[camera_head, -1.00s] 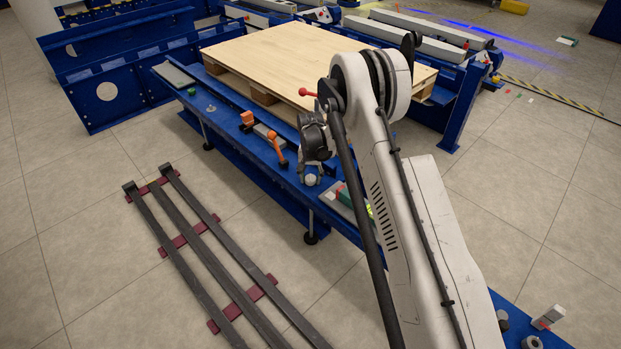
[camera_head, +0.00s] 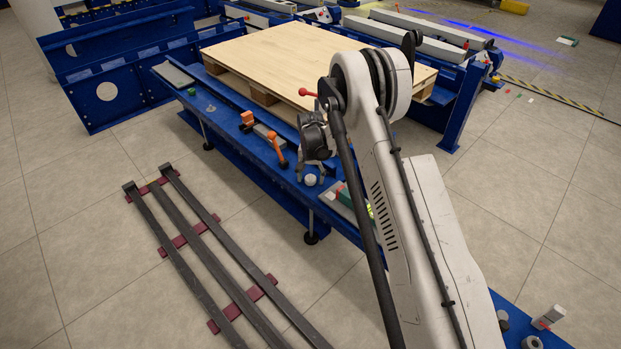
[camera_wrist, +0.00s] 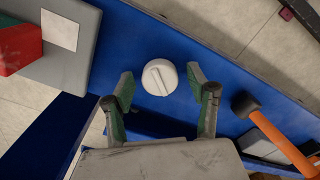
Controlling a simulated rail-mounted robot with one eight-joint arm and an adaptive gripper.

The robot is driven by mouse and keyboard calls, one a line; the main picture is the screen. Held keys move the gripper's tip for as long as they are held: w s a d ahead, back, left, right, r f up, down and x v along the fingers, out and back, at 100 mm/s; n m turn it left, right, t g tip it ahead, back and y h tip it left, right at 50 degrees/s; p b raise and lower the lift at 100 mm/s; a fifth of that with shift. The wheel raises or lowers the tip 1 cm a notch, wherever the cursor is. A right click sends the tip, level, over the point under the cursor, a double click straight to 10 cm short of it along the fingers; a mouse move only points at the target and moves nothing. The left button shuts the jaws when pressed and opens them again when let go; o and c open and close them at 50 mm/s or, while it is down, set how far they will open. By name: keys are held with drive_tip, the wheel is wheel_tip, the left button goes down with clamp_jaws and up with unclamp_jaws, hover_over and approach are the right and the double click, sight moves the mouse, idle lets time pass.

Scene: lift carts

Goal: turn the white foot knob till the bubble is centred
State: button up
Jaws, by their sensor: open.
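The white foot knob (camera_wrist: 159,77) sits on the blue bench edge and shows in the wrist view as a round cap with a raised bar across it. It also shows in the head view (camera_head: 310,180), just below my gripper. My gripper (camera_wrist: 160,84) is open, with one green-padded finger on each side of the knob, apart from it. In the head view my gripper (camera_head: 310,172) points down over the knob. A green block with a bright yellow-green spot (camera_head: 369,209), maybe the level, is partly hidden behind my arm. The bubble cannot be made out.
An orange-handled lever (camera_wrist: 280,137) stands to the right of the knob in the wrist view. A red and green block (camera_wrist: 18,48) lies on a grey plate at left. A wooden pallet (camera_head: 290,55) lies behind the blue bench.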

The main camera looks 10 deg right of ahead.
wheel_tip(320, 180, up, 12)
drive_tip(key=shift+f, duration=0.15)
idle(0.3)
idle(0.4)
wheel_tip(320, 180, up, 15)
drive_tip(key=n+t, duration=0.1)
drive_tip(key=t, duration=0.1)
hover_over(311, 178)
drive_tip(key=s, duration=0.6)
drive_tip(key=s+r+n+t, duration=0.1)
drive_tip(key=s+r, duration=0.9)
drive_tip(key=r, duration=0.1)
drive_tip(key=s+r+n+t, duration=0.2)
drive_tip(key=s+n+t, duration=0.15)
drive_tip(key=s, duration=2.35)
wheel_tip(311, 178, up, 18)
drive_tip(key=p, duration=1.8)
drive_tip(key=shift+m+t, duration=0.35)
